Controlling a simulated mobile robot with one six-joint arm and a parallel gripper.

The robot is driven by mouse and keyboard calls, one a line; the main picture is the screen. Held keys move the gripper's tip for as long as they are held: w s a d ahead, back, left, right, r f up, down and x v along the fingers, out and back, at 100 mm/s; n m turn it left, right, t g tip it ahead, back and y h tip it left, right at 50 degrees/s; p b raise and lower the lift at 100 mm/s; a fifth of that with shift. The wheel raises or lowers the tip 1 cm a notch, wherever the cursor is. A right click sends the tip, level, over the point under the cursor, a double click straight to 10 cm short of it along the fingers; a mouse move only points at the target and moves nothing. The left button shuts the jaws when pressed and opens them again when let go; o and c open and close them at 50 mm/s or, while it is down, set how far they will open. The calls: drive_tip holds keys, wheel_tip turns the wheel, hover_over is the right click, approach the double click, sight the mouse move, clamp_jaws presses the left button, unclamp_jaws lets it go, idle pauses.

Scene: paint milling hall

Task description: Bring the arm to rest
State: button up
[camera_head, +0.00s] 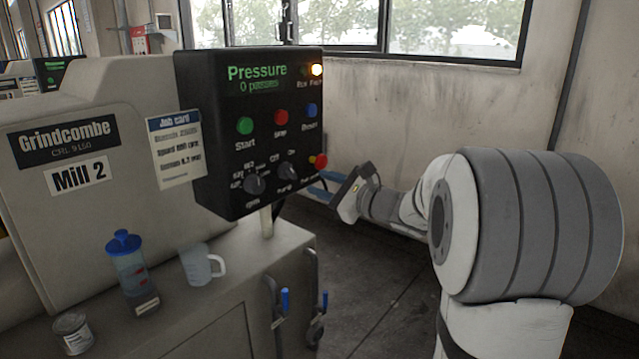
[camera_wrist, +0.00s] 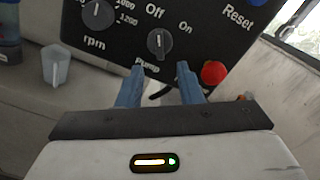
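My gripper (camera_head: 326,181) is in front of the lower right side of the black control panel (camera_head: 225,120). In the wrist view its two blue fingers (camera_wrist: 160,78) are apart with nothing between them. The pump knob (camera_wrist: 159,42) is just beyond the fingertips, and a small gap seems to remain. The red mushroom button (camera_wrist: 213,73) is close to the right finger. My arm reaches in from the right in the head view, with the wrist low beside the panel.
The floor (camera_head: 375,285) right of the mill is clear.

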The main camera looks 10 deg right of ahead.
drive_tip(key=s+a+f+n+g+h+p, duration=0.1)
drive_tip(key=s+a+n+g+p, duration=0.2)
drive_tip(key=s+a+n+g, duration=0.35)
drive_tip(key=s+a+f+n+g+p, duration=0.1)
drive_tip(key=s+a+n+g+p, duration=0.25)
drive_tip(key=s, duration=0.55)
drive_tip(key=s+d+n+g+h+p, duration=0.1)
drive_tip(key=s+d+n+h+p, duration=0.2)
drive_tip(key=s+n, duration=0.3)
drive_tip(key=s+d+f+n+g+h+p, duration=0.1)
drive_tip(key=s+d+n+h+p, duration=0.3)
drive_tip(key=s, duration=0.5)
drive_tip(key=n+h, duration=0.2)
drive_tip(key=shift+s+f+n+h, duration=0.2)
drive_tip(key=shift+s+n+h, duration=0.1)
drive_tip(key=shift+s, duration=0.1)
drive_tip(key=shift+a, duration=0.15)
